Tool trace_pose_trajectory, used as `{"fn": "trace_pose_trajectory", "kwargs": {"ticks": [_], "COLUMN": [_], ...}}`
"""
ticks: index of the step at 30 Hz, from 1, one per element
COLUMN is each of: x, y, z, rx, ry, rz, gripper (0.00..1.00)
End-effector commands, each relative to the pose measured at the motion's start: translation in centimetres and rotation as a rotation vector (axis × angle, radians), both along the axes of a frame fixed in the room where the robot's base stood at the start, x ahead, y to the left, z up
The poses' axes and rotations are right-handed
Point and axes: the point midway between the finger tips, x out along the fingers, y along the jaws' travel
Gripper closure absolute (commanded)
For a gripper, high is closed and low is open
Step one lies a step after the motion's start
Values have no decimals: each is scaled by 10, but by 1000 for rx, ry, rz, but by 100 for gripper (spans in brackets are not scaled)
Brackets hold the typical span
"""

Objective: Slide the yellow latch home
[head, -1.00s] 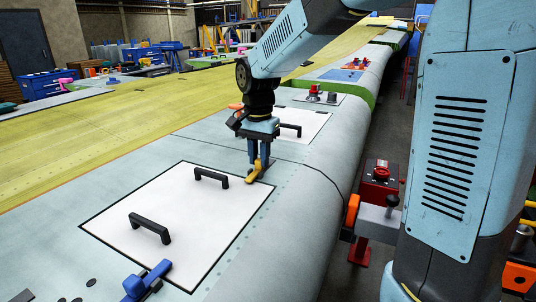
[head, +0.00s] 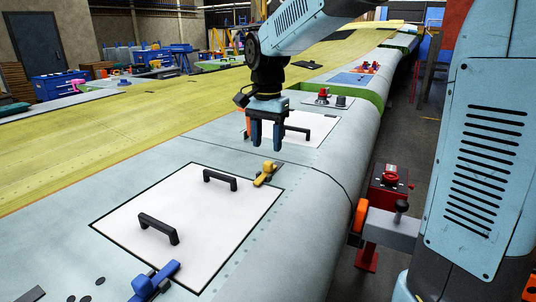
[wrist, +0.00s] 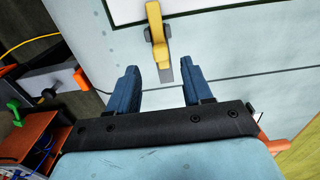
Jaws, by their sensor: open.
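The yellow latch (head: 266,173) sits at the far edge of the white panel (head: 150,205) on the wing, near the panel's right corner. Its handle lies across the panel's black border. My gripper (head: 267,147) is open and empty, raised above the wing just beyond the latch. In the wrist view the yellow latch (wrist: 158,45) shows ahead of my gripper (wrist: 155,88), centred roughly between the two blue fingers and apart from them. A grey base piece shows under the latch.
A blue latch (head: 155,281) sits at the panel's near edge. Two black handles (head: 220,180) stand up from the panel. A second white panel with a handle (head: 297,130) lies behind my gripper. A red clamp stand (head: 388,178) is right of the wing.

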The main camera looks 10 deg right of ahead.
Motion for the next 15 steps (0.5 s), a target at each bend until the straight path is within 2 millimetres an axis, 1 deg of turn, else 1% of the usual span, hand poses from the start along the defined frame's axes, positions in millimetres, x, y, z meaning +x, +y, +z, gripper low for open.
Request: {"fn": "trace_pose_trajectory", "kwargs": {"ticks": [1, 6, 10, 15], "x": [1, 0, 0, -1], "y": [0, 0, 0, 0], "z": [11, 43, 62, 75], "rx": [1, 1, 1, 1], "ry": [-3, -2, -1, 1], "rz": [0, 0, 0, 0], "gripper": [50, 50, 50, 50]}}
